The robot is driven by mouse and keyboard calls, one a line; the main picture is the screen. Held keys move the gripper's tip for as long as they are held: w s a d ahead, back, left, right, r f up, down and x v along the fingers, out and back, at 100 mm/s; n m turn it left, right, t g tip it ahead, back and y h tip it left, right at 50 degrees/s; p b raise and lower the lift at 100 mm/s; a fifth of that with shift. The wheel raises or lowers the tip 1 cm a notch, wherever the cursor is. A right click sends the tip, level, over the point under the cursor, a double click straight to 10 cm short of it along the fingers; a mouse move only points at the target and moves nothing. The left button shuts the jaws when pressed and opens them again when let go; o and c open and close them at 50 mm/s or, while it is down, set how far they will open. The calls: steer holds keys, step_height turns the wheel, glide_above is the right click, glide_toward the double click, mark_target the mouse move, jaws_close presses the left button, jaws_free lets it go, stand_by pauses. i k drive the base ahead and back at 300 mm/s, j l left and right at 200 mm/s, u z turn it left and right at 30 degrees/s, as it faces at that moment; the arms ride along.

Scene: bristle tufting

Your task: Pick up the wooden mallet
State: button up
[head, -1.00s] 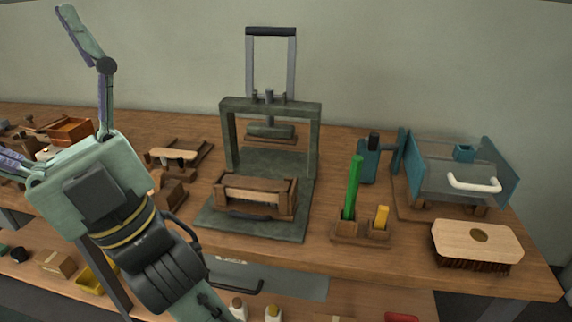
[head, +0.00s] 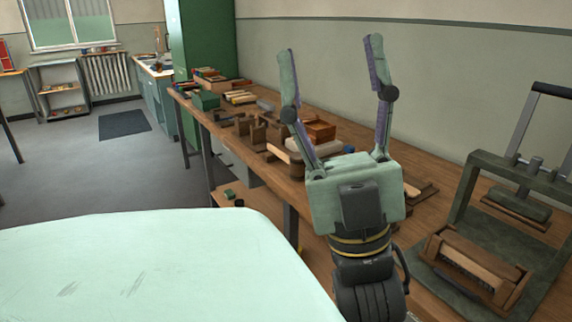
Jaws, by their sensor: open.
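My gripper (head: 330,48) is open and empty, its two fingers spread wide and pointing up in the picture, in front of the workbench (head: 330,218). A pale wooden handle-like piece (head: 279,153) lies on the bench just left of the gripper's left finger. It may be the wooden mallet, but the finger and palm hide part of that area and I cannot tell for sure. A pale rounded block shows between the fingers, behind the palm.
An orange-brown wooden box (head: 319,130) stands on the bench behind the gripper. A dark press frame (head: 510,165) with a wooden brush box (head: 474,268) stands at the right. Several small wooden items and a green box (head: 206,100) sit farther left. Open floor lies left.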

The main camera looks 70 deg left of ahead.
mark_target(298, 166)
steer(key=u, duration=1.95)
steer(key=k+l+z, duration=0.1)
steer(key=z, duration=1)
steer(key=u, duration=0.5)
steer(key=i+u, duration=0.2)
steer(key=u, duration=0.25)
steer(key=i+u, duration=0.15)
steer(key=u, duration=0.35)
steer(key=i+l+u, duration=0.15)
steer(key=u, duration=0.3)
steer(key=i+l+u, duration=0.35)
steer(key=i+l, duration=0.4)
steer(key=l, duration=0.15)
